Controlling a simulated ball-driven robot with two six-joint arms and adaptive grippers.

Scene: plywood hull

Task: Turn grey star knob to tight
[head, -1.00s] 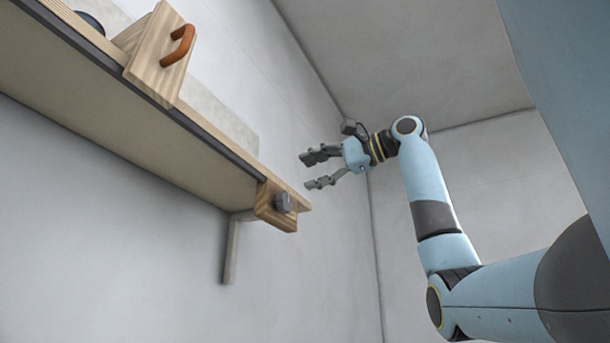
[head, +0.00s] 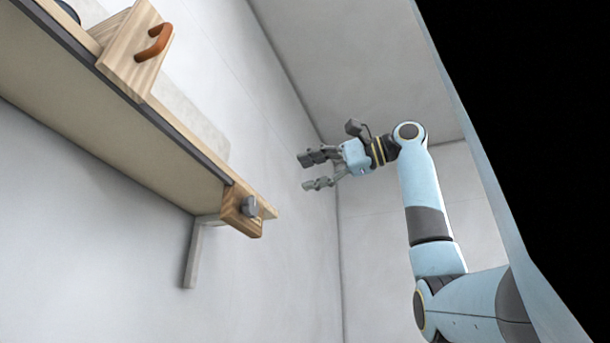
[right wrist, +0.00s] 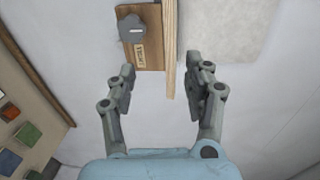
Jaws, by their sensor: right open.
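The grey star knob (head: 249,207) sits on a small wooden block (head: 236,214) at the right end of the shelf in the head view. In the right wrist view the knob (right wrist: 132,27) is ahead of the fingers, on the wooden block (right wrist: 152,58), with a small label (right wrist: 140,54) below it whose text I cannot read surely. My right gripper (head: 312,171) is open and empty, to the right of and above the knob in the head view, apart from it. It also shows in the right wrist view (right wrist: 163,85). My left gripper is not in view.
A board with coloured squares (right wrist: 25,130) is at left in the right wrist view. Space around my right gripper is clear.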

